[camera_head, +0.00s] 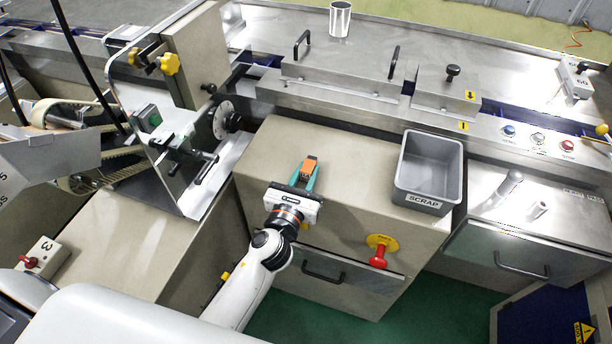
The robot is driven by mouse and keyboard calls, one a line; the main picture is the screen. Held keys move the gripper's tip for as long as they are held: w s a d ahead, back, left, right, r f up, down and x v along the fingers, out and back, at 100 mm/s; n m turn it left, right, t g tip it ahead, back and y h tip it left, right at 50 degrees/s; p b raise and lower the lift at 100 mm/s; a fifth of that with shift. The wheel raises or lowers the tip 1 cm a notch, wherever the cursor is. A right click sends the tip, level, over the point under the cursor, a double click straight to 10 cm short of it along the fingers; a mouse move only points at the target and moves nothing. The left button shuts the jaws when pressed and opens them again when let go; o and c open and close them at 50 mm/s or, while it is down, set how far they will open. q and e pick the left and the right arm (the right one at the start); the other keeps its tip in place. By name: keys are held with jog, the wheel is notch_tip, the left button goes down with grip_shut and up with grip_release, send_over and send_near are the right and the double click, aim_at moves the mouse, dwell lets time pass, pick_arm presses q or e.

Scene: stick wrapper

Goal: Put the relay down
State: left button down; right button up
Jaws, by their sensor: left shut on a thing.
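The relay (310,164) is a small orange block with a dark part. It sits between the teal fingertips of my left gripper (308,176). The gripper is shut on it, over the beige top of the cabinet. I cannot tell whether the relay touches the surface below. My right gripper is not in view.
A grey SCRAP bin (428,199) stands to the right on the same beige top (355,165). A steel machine deck with handles (394,62) runs behind. A metal bracket and shaft (205,165) stand to the left. A red knob (379,256) juts from the cabinet front. The beige top between gripper and bin is clear.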

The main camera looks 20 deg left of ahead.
pick_arm(q)
jog(key=shift+f, duration=0.15)
jog(key=c, duration=1.2)
grip_release()
